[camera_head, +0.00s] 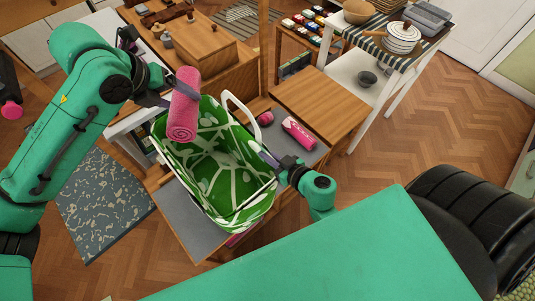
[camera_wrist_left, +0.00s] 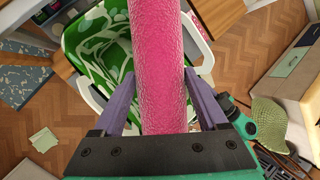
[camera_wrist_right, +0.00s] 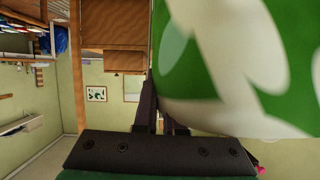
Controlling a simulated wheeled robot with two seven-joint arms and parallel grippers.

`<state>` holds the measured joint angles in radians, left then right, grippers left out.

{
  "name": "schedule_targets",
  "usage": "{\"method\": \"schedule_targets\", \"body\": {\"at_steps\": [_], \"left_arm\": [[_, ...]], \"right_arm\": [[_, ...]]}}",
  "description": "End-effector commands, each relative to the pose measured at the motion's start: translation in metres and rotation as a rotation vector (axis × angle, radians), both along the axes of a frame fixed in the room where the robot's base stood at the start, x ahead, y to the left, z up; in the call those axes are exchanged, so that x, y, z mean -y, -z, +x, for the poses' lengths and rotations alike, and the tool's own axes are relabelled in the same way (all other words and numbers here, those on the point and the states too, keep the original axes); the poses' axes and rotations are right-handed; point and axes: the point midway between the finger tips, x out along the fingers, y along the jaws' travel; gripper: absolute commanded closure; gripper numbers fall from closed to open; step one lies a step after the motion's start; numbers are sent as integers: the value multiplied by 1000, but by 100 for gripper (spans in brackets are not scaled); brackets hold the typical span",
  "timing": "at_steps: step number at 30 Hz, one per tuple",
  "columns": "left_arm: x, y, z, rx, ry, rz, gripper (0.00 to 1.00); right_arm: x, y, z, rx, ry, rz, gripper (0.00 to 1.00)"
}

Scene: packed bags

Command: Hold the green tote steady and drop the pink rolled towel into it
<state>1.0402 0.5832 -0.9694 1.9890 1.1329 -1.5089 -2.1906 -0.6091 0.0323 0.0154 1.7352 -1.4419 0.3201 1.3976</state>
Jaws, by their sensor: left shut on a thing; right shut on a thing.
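The green tote (camera_head: 245,208) with a white leaf pattern stands open on a grey-topped bench, its white handle loop raised at the back. My right gripper (camera_head: 266,155) is shut on the tote's right rim. In the right wrist view the tote's wall (camera_wrist_right: 235,65) fills the upper right and hides part of the fingers.
A pink bottle (camera_head: 298,132) and a small pink item (camera_head: 266,118) lie on the bench behind the tote, to the right. A wooden surface (camera_head: 318,103) lies beyond them. A white shelf table (camera_head: 366,80) with pots stands at the back right.

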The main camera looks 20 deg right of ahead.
Motion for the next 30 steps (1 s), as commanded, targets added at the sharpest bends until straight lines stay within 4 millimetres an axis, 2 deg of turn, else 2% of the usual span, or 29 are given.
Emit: {"method": "schedule_targets", "body": {"at_steps": [4,15,18,25,26,27,28,30], "left_arm": [[-7,13,-11,2,111,-2,94],[-6,61,-12,2,115,-1,94],[-6,68,-11,2,114,1,94],[-6,70,-11,4,114,0,94],[-6,70,-11,4,114,0,21],[-6,70,-11,4,114,0,5],[-6,70,-11,4,114,0,0],[-6,70,-11,4,113,0,0]], "right_arm": [[-1,0,0,0,-1,0,100],[0,0,0,-1,-1,-1,100],[0,0,0,-1,-1,-1,100],[0,0,0,-1,-1,-1,100],[0,0,0,-1,-1,-1,100],[0,0,0,-1,-1,-1,100],[0,0,0,-1,-1,-1,100],[0,0,0,-1,-1,-1,100]]}}
